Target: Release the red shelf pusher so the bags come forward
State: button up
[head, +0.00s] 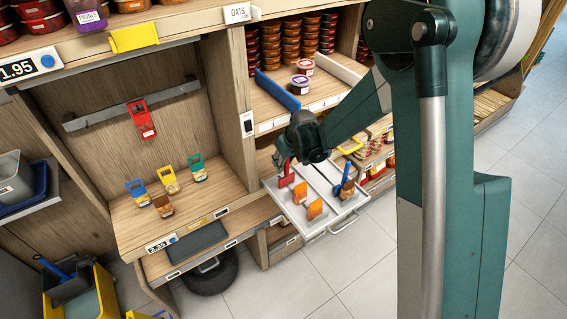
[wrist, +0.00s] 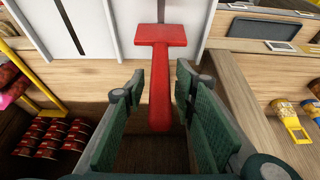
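The red shelf pusher (head: 286,178) stands at the left of a white pull-out tray (head: 336,229), beside orange bags (head: 315,209). In the wrist view the red pusher (wrist: 160,62) shows a flat T-shaped head and a long stem. My gripper (head: 281,159) is at the pusher in the head view. In the wrist view my gripper's green fingers (wrist: 159,92) are apart on either side of the red stem, with gaps visible. Contact is not seen. A blue pusher (head: 347,187) stands in the tray's right part. The bags are not visible in the wrist view.
Wooden shelving surrounds the tray. A red clip (head: 141,118) hangs on a grey rail at left, above several small colored-top bags (head: 169,181). Stacked jars (head: 290,40) stand on the shelf above. Clear tiled floor (head: 300,275) lies in front.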

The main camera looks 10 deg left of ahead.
aim_at(287, 173)
dwell(0.3)
grip_shut()
jog(key=shift+s+d+b, duration=0.65)
jog(key=shift+s+d, duration=0.95)
jog(key=shift+d, duration=0.1)
grip_release()
jog(key=v, duration=1.2)
jog(key=shift+a, duration=0.1)
